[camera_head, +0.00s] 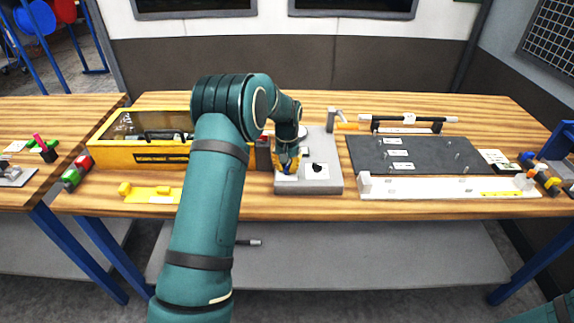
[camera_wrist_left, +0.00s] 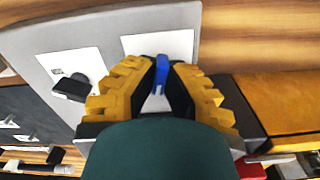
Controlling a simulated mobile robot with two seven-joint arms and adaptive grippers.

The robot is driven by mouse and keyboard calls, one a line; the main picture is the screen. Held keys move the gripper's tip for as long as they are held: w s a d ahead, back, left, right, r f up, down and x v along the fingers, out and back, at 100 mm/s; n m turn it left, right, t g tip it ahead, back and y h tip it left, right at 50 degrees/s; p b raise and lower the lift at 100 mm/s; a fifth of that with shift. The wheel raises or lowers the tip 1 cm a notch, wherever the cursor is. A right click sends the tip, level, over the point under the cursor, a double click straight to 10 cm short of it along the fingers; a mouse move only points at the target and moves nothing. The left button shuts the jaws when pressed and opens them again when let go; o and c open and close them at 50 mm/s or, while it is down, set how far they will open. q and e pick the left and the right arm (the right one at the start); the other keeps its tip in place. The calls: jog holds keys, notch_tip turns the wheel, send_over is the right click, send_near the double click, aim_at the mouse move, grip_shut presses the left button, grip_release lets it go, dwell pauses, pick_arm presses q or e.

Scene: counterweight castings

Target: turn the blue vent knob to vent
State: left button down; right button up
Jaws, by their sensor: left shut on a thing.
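The blue vent knob (camera_wrist_left: 161,68) stands on a white label plate on the grey panel (camera_wrist_left: 110,25). My left gripper (camera_wrist_left: 160,80) has its yellow, ridged fingers closed on both sides of the knob. In the head view the grey panel (camera_head: 333,178) sits on the wooden bench, and my left gripper (camera_head: 287,164) reaches down to its left part. There the fingers mostly cover the knob. The marks on the label around the knob cannot be read. My right gripper is out of the picture.
A black knob (camera_wrist_left: 72,88) sits on a second label beside the blue one. A yellow case (camera_head: 160,155) stands left of the panel. A dark mat (camera_head: 425,155) and a white rail fixture (camera_head: 430,188) lie to its right. A black-and-white bar (camera_head: 408,120) lies behind the mat.

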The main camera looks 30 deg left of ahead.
aim_at(287, 166)
pick_arm(q)
jog(key=shift+f+n, duration=0.1)
jog(key=shift+n, duration=1.4)
jog(key=c, duration=1)
grip_release()
jog(key=shift+c, duration=0.2)
notch_tip(287, 166, up, 12)
